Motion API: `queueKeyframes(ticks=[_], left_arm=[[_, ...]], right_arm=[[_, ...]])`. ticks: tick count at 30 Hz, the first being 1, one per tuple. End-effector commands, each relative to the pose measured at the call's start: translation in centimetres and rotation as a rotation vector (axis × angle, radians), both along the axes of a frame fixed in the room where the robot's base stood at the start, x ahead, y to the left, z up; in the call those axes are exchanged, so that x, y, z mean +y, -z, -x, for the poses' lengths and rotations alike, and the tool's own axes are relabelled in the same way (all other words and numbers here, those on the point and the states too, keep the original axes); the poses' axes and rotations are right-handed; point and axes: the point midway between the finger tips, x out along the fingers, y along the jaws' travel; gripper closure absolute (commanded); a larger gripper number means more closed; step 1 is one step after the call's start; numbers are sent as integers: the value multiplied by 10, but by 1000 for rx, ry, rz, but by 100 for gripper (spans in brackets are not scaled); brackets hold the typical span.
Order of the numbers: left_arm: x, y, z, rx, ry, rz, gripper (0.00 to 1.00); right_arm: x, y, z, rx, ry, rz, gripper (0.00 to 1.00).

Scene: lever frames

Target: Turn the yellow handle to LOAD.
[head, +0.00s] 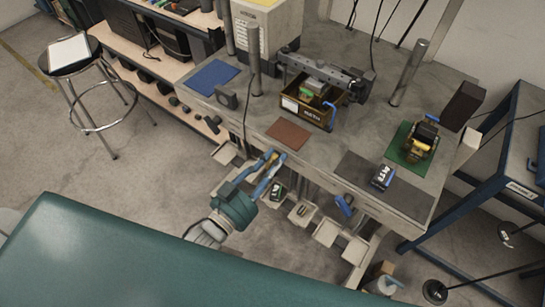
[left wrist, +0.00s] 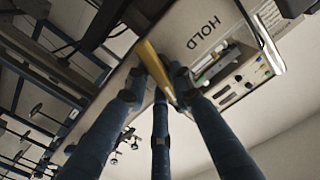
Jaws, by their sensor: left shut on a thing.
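The yellow handle (left wrist: 150,62) is a flat bar between the blue fingers of my left gripper (left wrist: 160,80) in the left wrist view. The word HOLD is printed on the pale panel (left wrist: 203,55) to the right of the handle. In the head view my left gripper (head: 268,172) is at the front edge of the grey bench, shut on the handle (head: 270,157), of which only a small yellow part shows. I see no LOAD marking. My right gripper is not in view.
The grey bench (head: 265,110) carries a brown box (head: 305,110), a blue mat (head: 213,76), a brown mat (head: 288,134) and a green mat (head: 398,145) with a yellow-black device. Several small trays hang along its front. A stool (head: 72,55) stands left on open floor.

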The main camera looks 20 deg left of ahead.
Motion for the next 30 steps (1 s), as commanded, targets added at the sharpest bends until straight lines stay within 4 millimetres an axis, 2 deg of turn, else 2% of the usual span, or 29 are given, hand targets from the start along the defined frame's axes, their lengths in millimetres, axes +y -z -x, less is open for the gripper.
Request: queueKeyframes(ticks=[1, 15, 30], left_arm=[[1, -8, -3, -30, -4, -39, 100], [-3, -4, -2, -155, -3, -375, 100], [-4, -3, -2, -199, -3, -488, 100]], right_arm=[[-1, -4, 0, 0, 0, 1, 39], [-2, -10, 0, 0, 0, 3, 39], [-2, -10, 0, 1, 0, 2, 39]])
